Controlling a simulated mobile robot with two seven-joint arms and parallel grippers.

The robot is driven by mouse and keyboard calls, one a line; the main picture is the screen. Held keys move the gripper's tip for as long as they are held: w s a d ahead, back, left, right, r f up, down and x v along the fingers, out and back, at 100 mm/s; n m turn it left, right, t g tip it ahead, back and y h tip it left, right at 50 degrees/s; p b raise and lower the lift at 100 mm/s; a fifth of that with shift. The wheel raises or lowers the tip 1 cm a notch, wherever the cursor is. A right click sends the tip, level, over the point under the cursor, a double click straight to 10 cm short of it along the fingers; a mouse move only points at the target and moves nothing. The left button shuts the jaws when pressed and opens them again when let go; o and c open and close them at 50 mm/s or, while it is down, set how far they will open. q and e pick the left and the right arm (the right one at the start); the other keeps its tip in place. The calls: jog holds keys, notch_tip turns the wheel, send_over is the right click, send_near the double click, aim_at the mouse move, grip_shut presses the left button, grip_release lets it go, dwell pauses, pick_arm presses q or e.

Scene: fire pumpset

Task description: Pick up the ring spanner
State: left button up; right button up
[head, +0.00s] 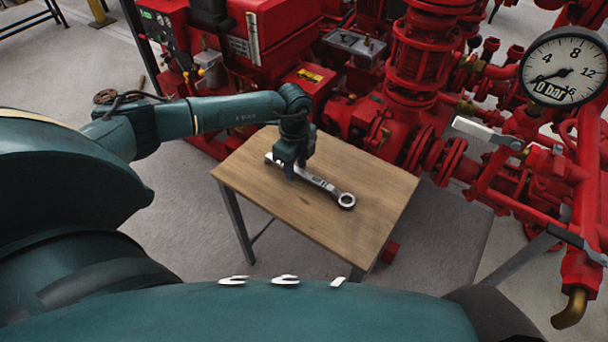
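The ring spanner (325,186) is a silver metal tool on the wooden table (253,192). Its ring end points to the lower right and its other end to the upper left. My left gripper (289,172) points down over the spanner's upper-left part and hides some of the shaft. The fingertips are at the spanner, but the picture is too small to tell whether they are open or closed on it. The spanner appears to lie on the table top. My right gripper is not in view.
Red pump machinery (420,100) stands close behind and to the right of the table. A pressure gauge (563,68) and a silver lever handle (487,132) stick out at the right. The table's front and right parts are bare. Grey floor is open at the left.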

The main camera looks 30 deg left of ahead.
pick_arm(q)
grip_shut()
dwell(0.5)
